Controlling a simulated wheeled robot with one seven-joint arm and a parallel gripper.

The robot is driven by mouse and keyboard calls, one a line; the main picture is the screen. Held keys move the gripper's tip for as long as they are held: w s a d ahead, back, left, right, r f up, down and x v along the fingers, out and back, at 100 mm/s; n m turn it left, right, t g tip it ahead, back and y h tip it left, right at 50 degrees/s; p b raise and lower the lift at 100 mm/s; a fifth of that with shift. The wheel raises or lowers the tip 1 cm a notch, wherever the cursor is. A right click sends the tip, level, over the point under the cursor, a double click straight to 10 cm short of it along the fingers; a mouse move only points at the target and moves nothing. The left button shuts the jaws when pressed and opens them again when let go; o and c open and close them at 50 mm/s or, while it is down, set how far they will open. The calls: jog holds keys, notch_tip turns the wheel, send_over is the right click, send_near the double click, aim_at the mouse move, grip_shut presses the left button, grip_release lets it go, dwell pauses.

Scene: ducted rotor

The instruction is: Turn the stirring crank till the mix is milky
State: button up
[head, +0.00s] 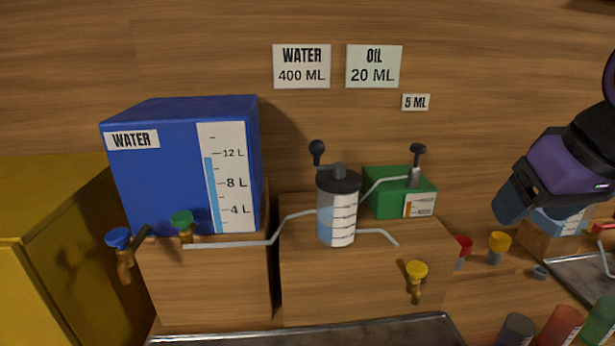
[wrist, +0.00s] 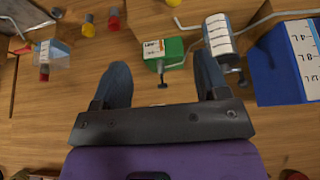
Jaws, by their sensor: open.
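The mixing cylinder (head: 338,215) stands upright on a wooden block, with a dark lid and a clear wall with level marks. Its lower part looks white and a bluish band shows at the left side. In the wrist view the cylinder (wrist: 219,38) is at the top, right of centre. My gripper (wrist: 163,72) is open and empty, with its fingers apart below the green oil box (wrist: 170,50). In the head view my gripper (head: 510,205) is at the right, well away from the crank.
A blue water tank (head: 165,185) with a scale stands left of the cylinder. The green oil box (head: 400,190) with a black-topped pump (head: 416,160) stands just right of it. Pipes join them. A yellow tap (head: 416,272) is below. Coloured bottles and a tray stand at lower right.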

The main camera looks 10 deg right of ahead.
dwell(0.3)
jog(key=shift+w, duration=0.1)
jog(key=c, duration=0.4)
jog(key=w+r, duration=0.1)
jog(key=w+a+r, duration=0.2)
jog(key=w, duration=0.1)
grip_shut()
jog(key=w+a+r+n+g, duration=0.1)
jog(key=w+a+r, duration=0.2)
jog(key=w+a, duration=0.6)
jog(key=w+a+r+n+g, duration=0.1)
jog(key=w+a+r, duration=0.2)
jog(key=w+a, duration=0.55)
jog(key=w+a+f, duration=0.1)
jog(key=w+f, duration=0.5)
jog(key=f, duration=0.4)
jog(key=shift+w+a+y, duration=0.3)
jog(key=shift+a, duration=0.1)
